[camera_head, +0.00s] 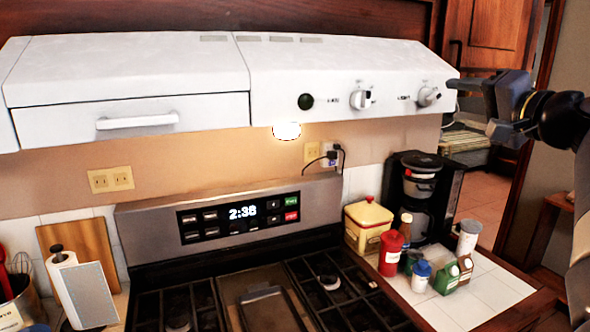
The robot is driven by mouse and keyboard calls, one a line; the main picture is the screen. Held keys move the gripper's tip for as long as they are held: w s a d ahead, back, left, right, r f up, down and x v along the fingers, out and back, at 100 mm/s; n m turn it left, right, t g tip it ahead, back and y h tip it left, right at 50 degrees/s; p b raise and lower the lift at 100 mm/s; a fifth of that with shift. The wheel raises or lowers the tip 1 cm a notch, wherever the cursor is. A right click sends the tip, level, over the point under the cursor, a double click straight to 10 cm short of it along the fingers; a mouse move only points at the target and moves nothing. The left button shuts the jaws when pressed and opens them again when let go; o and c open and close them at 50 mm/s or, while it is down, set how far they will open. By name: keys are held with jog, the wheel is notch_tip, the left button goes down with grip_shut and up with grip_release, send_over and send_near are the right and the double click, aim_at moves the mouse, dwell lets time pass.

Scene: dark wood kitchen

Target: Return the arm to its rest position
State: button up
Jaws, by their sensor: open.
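My gripper (474,106) is at the upper right of the head view, at the end of my dark arm. Its two fingers point left and stand apart, with nothing seen between them. It is in front of the right end of the white range hood (350,62), near the hood's right knob. Whether the upper finger touches the hood cannot be told. Part of my arm runs down the right edge of the picture.
Below the hood is a stove (262,297) with dark grates and a lit clock panel. On the right counter stand a coffee maker (421,190), a yellow canister (368,226), a red bottle (391,253) and several small containers. A doorway opens behind my gripper.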

jog(key=b+v, duration=0.1)
jog(key=v, duration=0.5)
jog(key=p+x, duration=0.4)
jog(key=x, duration=0.7)
jog(key=shift+w+a+r, duration=0.15)
jog(key=shift+w+a, duration=0.05)
jog(key=shift+w, duration=0.1)
jog(key=shift+s+d+f+n+b, duration=0.1)
jog(key=shift+f+n+b, duration=0.15)
jog(key=shift+n+b, duration=0.25)
jog(key=shift+s+r+n, duration=0.1)
jog(key=shift+s+n, duration=0.1)
jog(key=shift+n, duration=0.7)
jog(key=n, duration=0.4)
jog(key=shift+r+n, duration=0.15)
jog(key=shift+n, duration=0.25)
jog(key=n, duration=0.4)
jog(key=shift+p, duration=0.3)
jog(key=b, duration=0.4)
send_near(437, 98)
jog(key=s, duration=0.1)
jog(key=shift+r+n, duration=0.2)
jog(key=shift+n, duration=0.1)
jog(key=shift+s, duration=0.15)
